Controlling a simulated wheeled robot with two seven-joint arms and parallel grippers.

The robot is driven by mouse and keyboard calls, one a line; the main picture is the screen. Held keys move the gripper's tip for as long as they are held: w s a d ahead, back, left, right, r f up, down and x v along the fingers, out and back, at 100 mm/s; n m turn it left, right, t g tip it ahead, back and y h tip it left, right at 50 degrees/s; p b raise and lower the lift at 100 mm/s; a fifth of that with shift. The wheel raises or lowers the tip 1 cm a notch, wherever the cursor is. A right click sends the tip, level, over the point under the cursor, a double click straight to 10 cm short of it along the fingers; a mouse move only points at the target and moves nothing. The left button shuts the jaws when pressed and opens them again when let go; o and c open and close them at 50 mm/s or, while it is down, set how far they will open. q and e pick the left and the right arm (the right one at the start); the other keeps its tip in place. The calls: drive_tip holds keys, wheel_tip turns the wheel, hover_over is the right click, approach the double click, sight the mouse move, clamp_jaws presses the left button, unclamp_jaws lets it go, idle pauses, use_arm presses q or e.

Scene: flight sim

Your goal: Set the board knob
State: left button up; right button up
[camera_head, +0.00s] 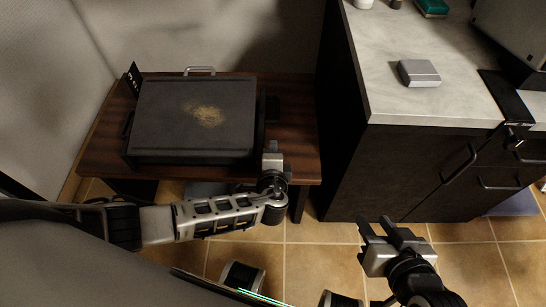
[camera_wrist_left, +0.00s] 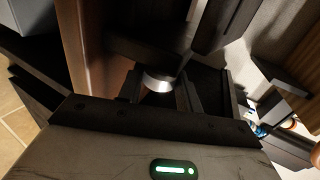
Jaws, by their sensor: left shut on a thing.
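The board (camera_head: 195,118) is a dark flat griddle-like slab with a tan grainy patch on top. It sits on a low wooden table (camera_head: 300,160) in the head view. My left gripper (camera_head: 271,148) is at the board's right front corner. In the left wrist view its dark fingers are on either side of the knob (camera_wrist_left: 157,82), which shows a silver band, and they are shut on it. The knob is hidden in the head view, and its setting cannot be read. My right gripper (camera_head: 377,226) is open and empty above the tiled floor.
A dark cabinet (camera_head: 400,165) with a pale countertop (camera_head: 395,95) stands right of the table. A small grey box (camera_head: 419,73) lies on the countertop. A small black sign (camera_head: 134,79) stands by the board's back left corner.

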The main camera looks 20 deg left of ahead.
drive_tip(key=shift+f, duration=0.4)
use_arm(q)
drive_tip(key=o, duration=1)
drive_tip(key=shift+w, duration=0.1)
use_arm(e)
drive_tip(key=shift+a, duration=0.1)
